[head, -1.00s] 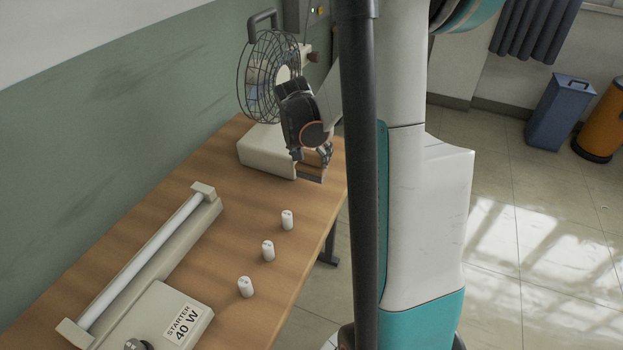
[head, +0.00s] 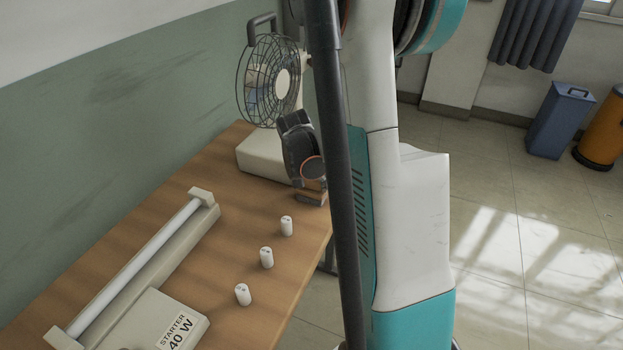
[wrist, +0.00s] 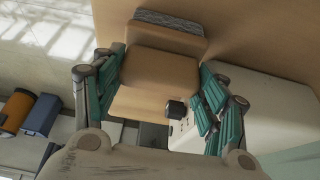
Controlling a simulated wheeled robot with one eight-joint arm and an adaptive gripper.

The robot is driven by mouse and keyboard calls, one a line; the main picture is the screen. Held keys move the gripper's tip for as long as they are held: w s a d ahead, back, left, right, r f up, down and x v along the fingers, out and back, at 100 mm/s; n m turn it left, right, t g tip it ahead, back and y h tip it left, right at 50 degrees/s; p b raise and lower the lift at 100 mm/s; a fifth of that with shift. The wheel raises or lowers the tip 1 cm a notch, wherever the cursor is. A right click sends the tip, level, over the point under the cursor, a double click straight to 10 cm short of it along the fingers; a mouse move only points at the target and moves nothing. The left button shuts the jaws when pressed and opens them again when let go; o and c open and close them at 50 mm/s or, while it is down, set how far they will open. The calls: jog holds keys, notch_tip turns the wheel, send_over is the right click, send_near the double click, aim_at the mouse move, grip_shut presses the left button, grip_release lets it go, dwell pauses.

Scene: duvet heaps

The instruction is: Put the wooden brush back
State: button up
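The wooden brush (wrist: 158,72) is a tan block with a grey bristle strip on its far side, in the wrist view. It sits between the teal pads of my gripper (wrist: 163,80), which lie against both its sides. In the head view, my gripper (head: 311,186) is pointed down at the table's right edge, beside the fan's base.
The wooden table (head: 150,225) holds a caged fan (head: 268,80) on a pale base (head: 260,158), several small white cylinders including one nearest my gripper (head: 287,225), and a tube lamp fixture (head: 140,255). A blue bin (head: 560,120) stands on open floor at right.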

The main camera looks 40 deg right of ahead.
jog(key=o, duration=0.4)
jog(key=p+v, duration=0.4)
jog(key=v, duration=0.8)
